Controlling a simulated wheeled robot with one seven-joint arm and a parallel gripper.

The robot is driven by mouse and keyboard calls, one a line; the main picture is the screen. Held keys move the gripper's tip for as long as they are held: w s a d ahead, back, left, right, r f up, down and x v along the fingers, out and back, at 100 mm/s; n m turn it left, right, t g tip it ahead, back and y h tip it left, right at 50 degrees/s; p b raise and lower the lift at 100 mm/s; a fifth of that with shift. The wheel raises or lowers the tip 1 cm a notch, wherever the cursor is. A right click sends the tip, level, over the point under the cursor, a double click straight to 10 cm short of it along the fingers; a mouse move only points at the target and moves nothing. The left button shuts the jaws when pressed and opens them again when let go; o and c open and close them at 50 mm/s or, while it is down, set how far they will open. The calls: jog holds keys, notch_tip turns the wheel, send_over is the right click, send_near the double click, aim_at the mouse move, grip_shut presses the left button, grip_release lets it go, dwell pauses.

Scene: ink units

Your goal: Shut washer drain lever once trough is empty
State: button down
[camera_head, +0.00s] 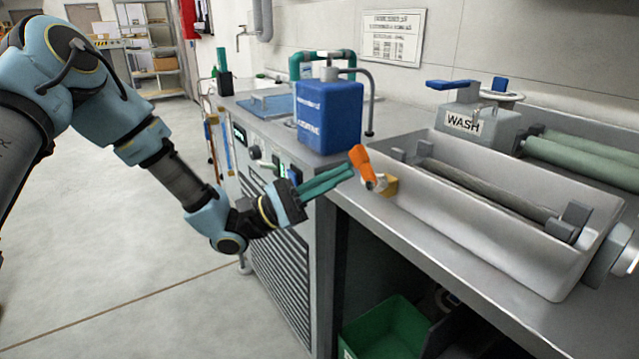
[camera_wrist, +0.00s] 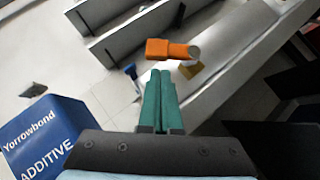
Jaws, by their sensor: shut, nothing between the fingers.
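The drain lever has an orange handle (camera_head: 361,163) on a brass-coloured valve body (camera_head: 390,186) at the near left end of the washer trough (camera_head: 470,225). In the head view the handle stands up and tilts to the left. In the wrist view the orange handle (camera_wrist: 168,49) lies just past my fingertips. My gripper (camera_head: 350,172) has teal fingers pressed together, with nothing between them. Its tips are close to the handle; I cannot tell whether they touch. The trough holds a grey roller, and the visible inside shows no clear liquid.
A blue additive container (camera_head: 328,115) stands left of the lever on the counter. A WASH box (camera_head: 465,122) with a blue handle is behind the trough. A green bin (camera_head: 388,330) sits under the counter. The floor at left is clear.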

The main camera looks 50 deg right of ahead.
jog(key=shift+s+a+r, duration=0.1)
jog(key=shift+s+r, duration=0.35)
